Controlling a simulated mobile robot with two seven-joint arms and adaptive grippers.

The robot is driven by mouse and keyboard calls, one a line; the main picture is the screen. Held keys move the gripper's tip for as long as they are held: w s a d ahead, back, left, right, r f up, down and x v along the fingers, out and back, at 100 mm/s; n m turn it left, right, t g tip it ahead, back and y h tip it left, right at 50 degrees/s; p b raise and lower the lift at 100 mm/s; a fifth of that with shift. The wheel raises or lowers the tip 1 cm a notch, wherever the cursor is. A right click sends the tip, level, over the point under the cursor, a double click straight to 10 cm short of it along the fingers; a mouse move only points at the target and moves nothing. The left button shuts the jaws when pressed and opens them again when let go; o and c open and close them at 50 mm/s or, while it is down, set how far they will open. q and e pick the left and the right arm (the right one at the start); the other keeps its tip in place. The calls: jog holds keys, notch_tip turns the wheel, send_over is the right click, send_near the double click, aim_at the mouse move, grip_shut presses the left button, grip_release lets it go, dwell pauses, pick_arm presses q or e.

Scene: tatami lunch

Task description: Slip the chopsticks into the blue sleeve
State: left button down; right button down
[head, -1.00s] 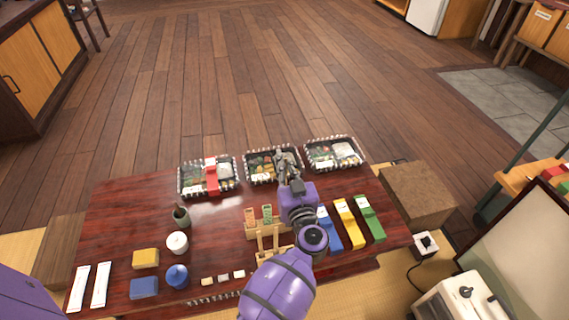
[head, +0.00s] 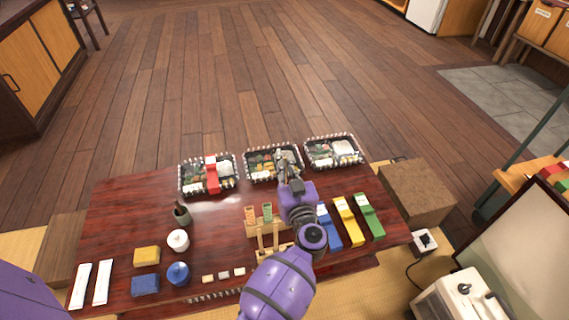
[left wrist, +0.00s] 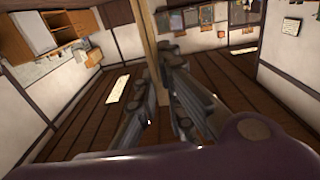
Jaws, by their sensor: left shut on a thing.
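My left gripper (head: 289,158) is over the middle lunch box in the head view. In the left wrist view its fingers (left wrist: 165,95) are closed around a long pale wooden piece (left wrist: 147,35), which looks like the chopsticks and points away from the gripper. I cannot make the chopsticks out in the head view. The blue sleeve (head: 330,231) lies on the dark red table just right of my left wrist, partly hidden by it. My right gripper is not in view.
A yellow sleeve (head: 350,223) and a green sleeve (head: 371,217) lie right of the blue one. Lunch boxes line the table's far edge: left (head: 190,189), middle (head: 253,175), right (head: 318,160). A red sleeve (head: 212,176) lies across the left box. A wooden rack (head: 268,238) stands left of my wrist.

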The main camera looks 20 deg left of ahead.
aim_at(285, 173)
pick_arm(q)
jog(key=shift+f, duration=0.1)
jog(key=shift+f, duration=0.5)
jog(key=shift+f, duration=0.2)
dwell(0.4)
jog(key=shift+f+b, duration=0.55)
jog(key=shift+f, duration=0.2)
jog(key=shift+f, duration=0.35)
jog(key=shift+f+b, duration=0.5)
jog(key=shift+f, duration=0.2)
jog(key=shift+f, duration=0.25)
dwell(0.3)
jog(key=shift+f+b, duration=0.55)
jog(key=shift+f, duration=0.25)
